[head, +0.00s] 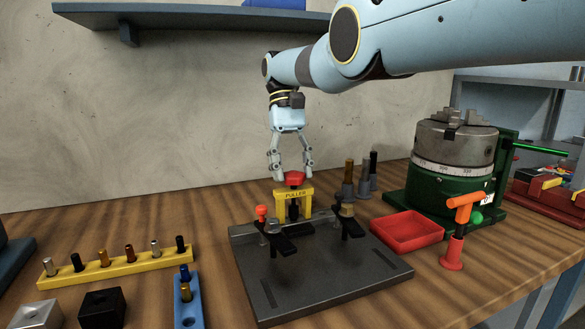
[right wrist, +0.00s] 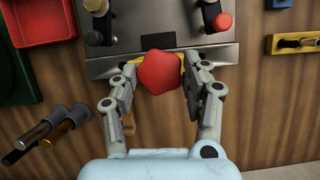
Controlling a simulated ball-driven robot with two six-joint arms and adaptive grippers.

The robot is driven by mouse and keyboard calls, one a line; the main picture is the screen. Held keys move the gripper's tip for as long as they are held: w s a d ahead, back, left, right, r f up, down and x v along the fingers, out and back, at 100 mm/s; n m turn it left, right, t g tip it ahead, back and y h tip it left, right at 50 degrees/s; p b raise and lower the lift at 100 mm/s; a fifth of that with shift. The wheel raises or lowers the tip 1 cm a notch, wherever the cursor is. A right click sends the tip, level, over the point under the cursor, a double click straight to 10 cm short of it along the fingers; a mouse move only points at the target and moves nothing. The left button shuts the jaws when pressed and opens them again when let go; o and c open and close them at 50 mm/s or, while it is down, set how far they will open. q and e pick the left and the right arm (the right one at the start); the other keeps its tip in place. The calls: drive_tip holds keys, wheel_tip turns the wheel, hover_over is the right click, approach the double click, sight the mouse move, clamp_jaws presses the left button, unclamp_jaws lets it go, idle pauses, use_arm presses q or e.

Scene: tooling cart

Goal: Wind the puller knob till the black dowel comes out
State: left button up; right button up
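The yellow puller (head: 294,193) stands at the back edge of the dark fixture plate (head: 310,280), with its red knob (head: 293,178) on top. The lobed knob also shows in the right wrist view (right wrist: 160,73). A dark upright part (head: 293,211) shows under the puller's bridge; I cannot tell whether it is the black dowel. My right gripper (head: 292,175) points down over the puller, its fingers on either side of the knob. The fingers (right wrist: 159,75) look open, with narrow gaps beside the knob. My left gripper is not in view.
Two black clamps (head: 279,243) (head: 350,228) sit on the plate. A red tray (head: 406,231) and an orange-handled tool (head: 457,225) stand to the right, before a green rotary chuck (head: 455,170). A yellow pin rack (head: 120,264) and blue holder (head: 187,305) are at left. Pins stand behind the tray.

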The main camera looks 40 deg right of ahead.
drive_tip(key=o, duration=0.3)
